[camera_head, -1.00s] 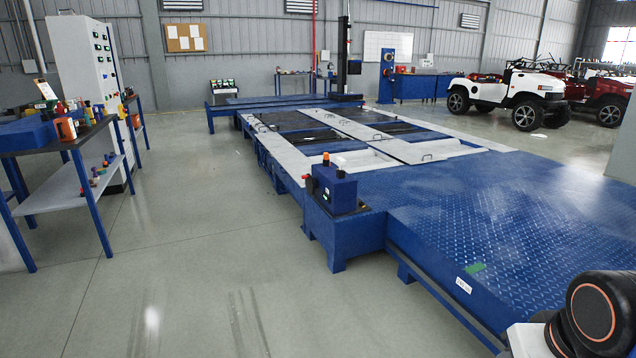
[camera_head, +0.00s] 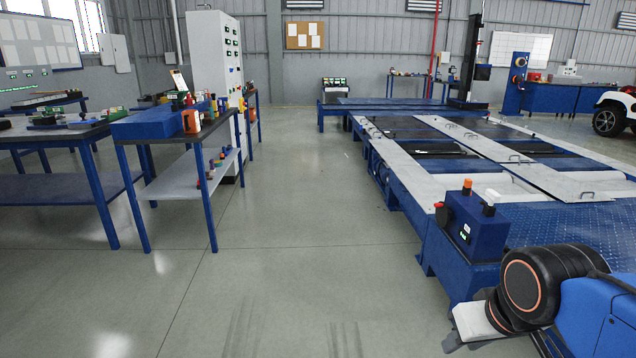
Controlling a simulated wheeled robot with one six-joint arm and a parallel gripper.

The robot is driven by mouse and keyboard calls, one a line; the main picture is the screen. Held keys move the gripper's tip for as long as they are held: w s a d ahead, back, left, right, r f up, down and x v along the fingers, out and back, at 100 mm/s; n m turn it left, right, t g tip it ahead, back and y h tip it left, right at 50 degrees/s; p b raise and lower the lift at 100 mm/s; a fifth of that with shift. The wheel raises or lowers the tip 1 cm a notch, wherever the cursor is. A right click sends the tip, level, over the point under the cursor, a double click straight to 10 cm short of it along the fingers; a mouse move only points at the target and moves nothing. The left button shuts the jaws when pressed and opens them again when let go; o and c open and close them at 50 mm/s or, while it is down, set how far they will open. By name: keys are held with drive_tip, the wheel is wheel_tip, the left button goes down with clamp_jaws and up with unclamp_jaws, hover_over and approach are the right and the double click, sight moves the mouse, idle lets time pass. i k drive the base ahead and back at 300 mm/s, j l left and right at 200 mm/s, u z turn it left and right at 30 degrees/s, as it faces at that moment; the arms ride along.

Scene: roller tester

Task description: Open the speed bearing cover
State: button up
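The blue roller tester (camera_head: 613,215) runs from the right foreground to the back. Pale cover plates lie flat on its top: a long one along the left side (camera_head: 405,170), one across the middle (camera_head: 470,140) and one at the right with small dark handles (camera_head: 578,189). I cannot tell which is the speed bearing cover, and none looks raised. My arm, with black joints and orange rings, shows at the lower right in front of the tester.
A blue control box (camera_head: 474,224) with an orange-topped button stands on the tester's near corner. Blue-legged worktables (camera_head: 55,187) and a shelf table (camera_head: 172,180) with small items stand left. A white cabinet (camera_head: 208,55) is behind them. The floor (camera_head: 300,240) between is clear.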

sight(425, 189)
drive_tip(key=i, duration=1.7)
drive_tip(key=i+z, duration=0.15)
drive_tip(key=i, duration=0.4)
drive_tip(key=i+j+z, duration=0.15)
drive_tip(key=i, duration=0.4)
drive_tip(key=i+j+z, duration=0.15)
drive_tip(key=i, duration=0.4)
drive_tip(key=i+j+z, duration=0.8)
drive_tip(key=i, duration=0.15)
